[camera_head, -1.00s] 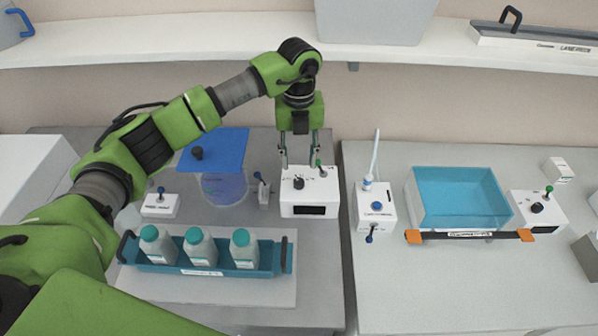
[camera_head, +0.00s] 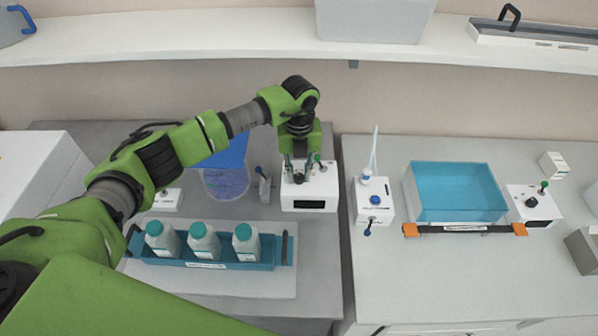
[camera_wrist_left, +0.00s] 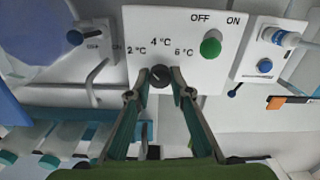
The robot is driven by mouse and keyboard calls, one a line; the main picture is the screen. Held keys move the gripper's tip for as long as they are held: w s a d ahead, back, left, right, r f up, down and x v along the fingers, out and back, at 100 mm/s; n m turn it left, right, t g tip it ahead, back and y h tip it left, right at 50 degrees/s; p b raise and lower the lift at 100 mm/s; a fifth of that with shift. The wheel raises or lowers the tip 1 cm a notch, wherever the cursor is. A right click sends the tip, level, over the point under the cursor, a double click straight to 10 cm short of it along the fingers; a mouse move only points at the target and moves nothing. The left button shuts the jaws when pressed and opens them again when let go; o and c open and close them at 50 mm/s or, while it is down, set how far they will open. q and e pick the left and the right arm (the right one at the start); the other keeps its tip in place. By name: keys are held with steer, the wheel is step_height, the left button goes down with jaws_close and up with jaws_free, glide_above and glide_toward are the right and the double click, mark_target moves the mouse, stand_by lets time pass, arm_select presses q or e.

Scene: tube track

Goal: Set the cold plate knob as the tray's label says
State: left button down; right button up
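The control box (camera_head: 311,192) is white with a dark display. In the left wrist view its face (camera_wrist_left: 188,40) carries the marks 2 °C, 4 °C and 6 °C around a dark knob (camera_wrist_left: 160,77). I cannot tell which mark the knob points to. My left gripper (camera_wrist_left: 161,73) has its fingertips on either side of the knob, open, with small gaps seeming to show; the head view shows it over the box (camera_head: 301,172). The teal tray (camera_head: 280,253) holds three teal-capped bottles; its front label (camera_head: 206,265) is too small to read. My right gripper is out of view.
A green OFF/ON switch (camera_wrist_left: 210,46) stands right of the knob. A white device with a blue button (camera_head: 374,204) is close on the right, beyond the bench gap. A blue container (camera_head: 227,184) and small grey fixture (camera_head: 264,190) stand left.

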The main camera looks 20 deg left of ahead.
arm_select(q)
steer(key=shift+f+m+b, duration=0.15)
steer(key=shift+m+b, duration=0.45)
steer(key=shift+b, duration=0.35)
steer(key=m+b, duration=0.8)
steer(key=b, duration=0.1)
steer(key=shift+w+m, duration=0.1)
steer(key=shift+m, duration=0.2)
steer(key=m+b, duration=0.4)
steer(key=shift+m, duration=0.3)
steer(key=shift+r+m+b, duration=0.2)
steer(key=shift+m+b, duration=0.75)
steer(key=shift+m, duration=0.65)
